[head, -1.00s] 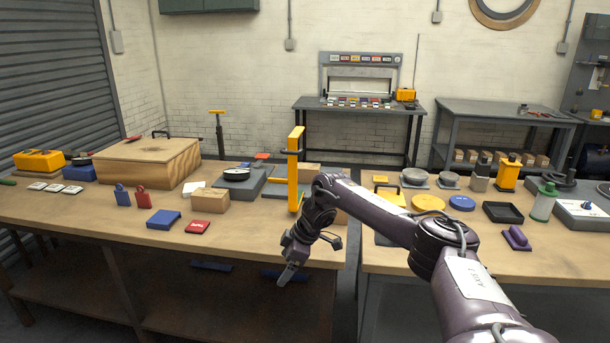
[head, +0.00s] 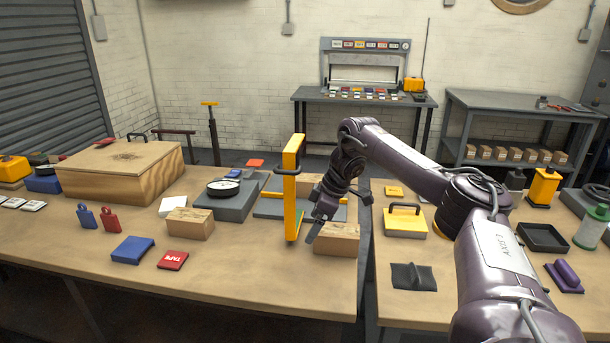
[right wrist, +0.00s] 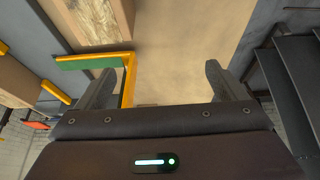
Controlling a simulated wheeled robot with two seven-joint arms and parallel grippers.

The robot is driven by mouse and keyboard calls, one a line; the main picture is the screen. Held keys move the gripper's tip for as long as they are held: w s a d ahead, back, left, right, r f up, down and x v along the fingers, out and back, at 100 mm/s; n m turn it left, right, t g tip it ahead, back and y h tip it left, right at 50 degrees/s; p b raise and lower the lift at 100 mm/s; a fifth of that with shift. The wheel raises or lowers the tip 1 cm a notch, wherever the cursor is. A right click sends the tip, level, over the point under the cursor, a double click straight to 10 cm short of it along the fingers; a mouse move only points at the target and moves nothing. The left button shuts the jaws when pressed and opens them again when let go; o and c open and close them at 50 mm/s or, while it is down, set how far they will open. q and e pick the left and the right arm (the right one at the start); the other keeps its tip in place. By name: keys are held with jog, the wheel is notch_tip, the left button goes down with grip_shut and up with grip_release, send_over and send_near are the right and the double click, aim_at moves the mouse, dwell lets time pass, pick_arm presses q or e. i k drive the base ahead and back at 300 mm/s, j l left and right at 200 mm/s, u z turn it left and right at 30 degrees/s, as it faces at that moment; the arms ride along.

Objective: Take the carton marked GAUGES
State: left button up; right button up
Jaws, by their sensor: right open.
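Several small brown cartons stand on the left bench: one (head: 190,223) left of the yellow upright frame (head: 291,190), one (head: 337,240) right of it near the bench edge, and one (head: 309,186) partly hidden behind. I cannot read GAUGES on any of them. My right gripper (head: 314,236) is open and empty, pointing down just beside the right-hand carton; whether it touches is unclear. In the right wrist view the open jaws (right wrist: 160,82) have bare bench between them, with a carton (right wrist: 98,18) and the yellow frame (right wrist: 128,75) to the left. My left gripper is not in view.
The yellow frame stands close left of my right gripper. A dial gauge (head: 223,187) on a grey block, a red TAPE box (head: 173,260) and a blue box (head: 132,250) lie farther left. A gap separates this bench from the right bench, which holds a yellow handled block (head: 405,222).

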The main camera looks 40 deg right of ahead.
aim_at(305, 182)
jog(key=i+l, duration=0.4)
jog(key=l, duration=0.15)
jog(key=i+l, duration=0.45)
jog(key=l, duration=0.15)
